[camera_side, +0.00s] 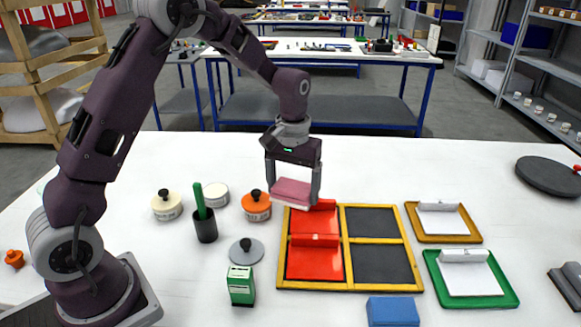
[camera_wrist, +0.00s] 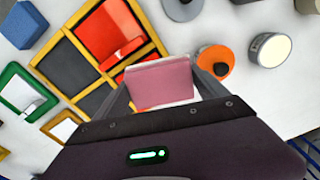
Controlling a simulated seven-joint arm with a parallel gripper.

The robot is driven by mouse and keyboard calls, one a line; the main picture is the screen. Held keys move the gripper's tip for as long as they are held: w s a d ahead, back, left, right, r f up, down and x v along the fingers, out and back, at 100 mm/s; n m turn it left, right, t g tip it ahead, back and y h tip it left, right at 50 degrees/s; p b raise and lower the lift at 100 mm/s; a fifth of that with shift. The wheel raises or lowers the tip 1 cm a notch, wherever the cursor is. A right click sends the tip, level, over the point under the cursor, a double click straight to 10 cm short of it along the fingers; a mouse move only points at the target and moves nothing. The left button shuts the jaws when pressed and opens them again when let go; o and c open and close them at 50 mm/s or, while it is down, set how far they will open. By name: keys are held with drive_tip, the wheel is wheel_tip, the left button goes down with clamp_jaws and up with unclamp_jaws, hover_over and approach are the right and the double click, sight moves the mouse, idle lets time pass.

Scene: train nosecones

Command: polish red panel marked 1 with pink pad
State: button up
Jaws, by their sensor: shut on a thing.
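My gripper (camera_side: 292,198) is shut on a pink pad (camera_side: 291,189) with a pale underside. The pad (camera_wrist: 160,80) also shows between the fingers in the wrist view. It is held above the upper left corner of a yellow frame (camera_side: 344,237); I see no clear contact. Two glossy red panels fill the frame's left column. The upper red panel (camera_side: 311,222) is partly hidden by the pad and gripper in the side view. The lower red panel (camera_side: 315,265) is uncovered, with a raised red bar along its top. I cannot read any number on either panel.
Dark panels (camera_side: 381,262) fill the frame's right column. An orange jar (camera_side: 257,208) stands close left of the frame. A grey lidded disc (camera_side: 246,251), a green box (camera_side: 241,286) and a blue block (camera_side: 393,311) lie nearby. Clipboards (camera_side: 470,278) lie to the right.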

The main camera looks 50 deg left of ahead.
drive_tip(key=shift+f, duration=3.9)
drive_tip(key=shift+w+d+r, duration=0.4)
drive_tip(key=shift+w+d, duration=0.4)
drive_tip(key=shift+w, duration=0.05)
drive_tip(key=shift+w+d, duration=2.9)
drive_tip(key=shift+s+a, duration=3.65)
drive_tip(key=shift+s+a+r, duration=0.1)
drive_tip(key=shift+r, duration=0.15)
drive_tip(key=shift+f, duration=0.1)
drive_tip(key=shift+r, duration=3.15)
